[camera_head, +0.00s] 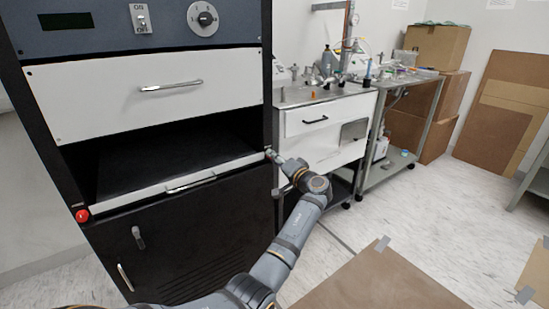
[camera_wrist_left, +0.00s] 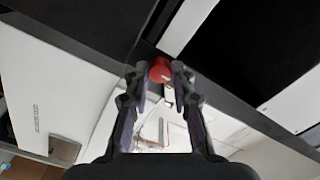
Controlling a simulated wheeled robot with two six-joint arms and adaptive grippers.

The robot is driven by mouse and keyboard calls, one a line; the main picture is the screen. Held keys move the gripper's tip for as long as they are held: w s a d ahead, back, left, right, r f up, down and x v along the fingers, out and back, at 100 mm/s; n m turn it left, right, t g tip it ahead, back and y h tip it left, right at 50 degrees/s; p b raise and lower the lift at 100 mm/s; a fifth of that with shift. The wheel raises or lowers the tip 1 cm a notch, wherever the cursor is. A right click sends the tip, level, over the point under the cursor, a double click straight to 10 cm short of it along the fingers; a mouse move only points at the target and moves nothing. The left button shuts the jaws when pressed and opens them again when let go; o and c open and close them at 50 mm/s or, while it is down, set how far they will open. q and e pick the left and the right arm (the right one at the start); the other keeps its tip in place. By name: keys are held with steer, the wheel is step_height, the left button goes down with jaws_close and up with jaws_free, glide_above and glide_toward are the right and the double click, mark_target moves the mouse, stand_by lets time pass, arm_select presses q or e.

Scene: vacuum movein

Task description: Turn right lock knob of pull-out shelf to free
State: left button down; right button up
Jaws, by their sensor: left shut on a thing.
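The pull-out shelf (camera_head: 150,187) is a white-edged panel with a silver handle, in the black cabinet's dark opening. My left gripper (camera_head: 270,153) is at the shelf's right end, by the cabinet's right post. In the left wrist view, its fingertips (camera_wrist_left: 160,76) are shut on the red right lock knob (camera_wrist_left: 160,68), one finger on each side. In the head view the gripper hides this knob. The red left lock knob (camera_head: 82,215) shows at the shelf's left end. My right gripper is not in view.
A white drawer (camera_head: 155,95) is above the shelf, and a black door (camera_head: 190,240) is below it. A steel cart (camera_head: 325,110) with lab items stands close to the right of the cabinet. Cardboard boxes (camera_head: 435,45) are at the back right. A brown sheet (camera_head: 375,285) lies on the floor.

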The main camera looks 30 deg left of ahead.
arm_select(q)
steer(key=shift+f, duration=0.1)
steer(key=c, duration=1.1)
jaws_free()
